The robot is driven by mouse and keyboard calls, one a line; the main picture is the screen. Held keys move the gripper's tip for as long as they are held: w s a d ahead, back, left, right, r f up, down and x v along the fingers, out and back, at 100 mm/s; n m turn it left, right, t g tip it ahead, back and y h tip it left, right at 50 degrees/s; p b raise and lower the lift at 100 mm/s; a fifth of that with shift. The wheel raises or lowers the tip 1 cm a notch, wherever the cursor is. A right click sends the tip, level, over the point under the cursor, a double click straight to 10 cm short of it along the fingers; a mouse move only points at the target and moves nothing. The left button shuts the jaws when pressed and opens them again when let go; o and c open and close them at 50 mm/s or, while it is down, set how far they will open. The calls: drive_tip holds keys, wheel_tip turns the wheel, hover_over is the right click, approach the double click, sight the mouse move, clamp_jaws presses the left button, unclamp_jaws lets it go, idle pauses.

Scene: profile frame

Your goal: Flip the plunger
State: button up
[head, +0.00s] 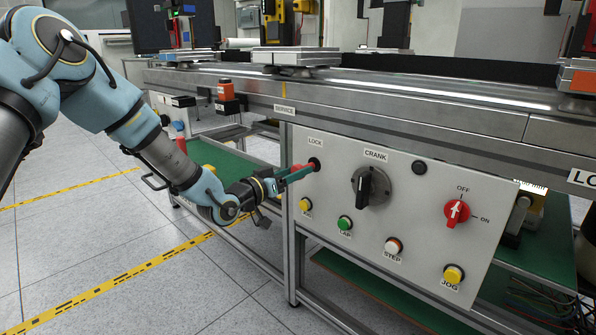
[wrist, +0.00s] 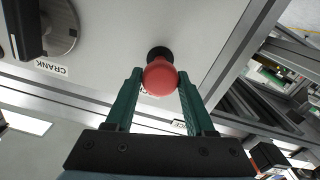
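The plunger is a round red knob (wrist: 160,77) on a black collar (head: 315,164), under the LOCK label at the upper left of the light grey control panel. My gripper (head: 301,172) reaches it from the left in the head view. In the wrist view its two green fingers (wrist: 160,80) stand on either side of the red knob, with no clear gap between fingertips and knob. The fingers partly hide the knob in the head view.
On the same panel are a black CRANK knob (head: 372,187), a red OFF/ON switch (head: 457,212) and several push buttons, including a green one (head: 345,223) and a yellow JOG button (head: 453,275). A metal conveyor rail (head: 400,112) runs above. The floor (head: 90,240) at left is open.

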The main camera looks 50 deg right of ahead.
drive_tip(key=o, duration=0.4)
drive_tip(key=a, duration=1)
drive_tip(key=shift+w+a+p, duration=0.3)
drive_tip(key=shift+a+p, duration=0.05)
drive_tip(key=shift+a, duration=0.05)
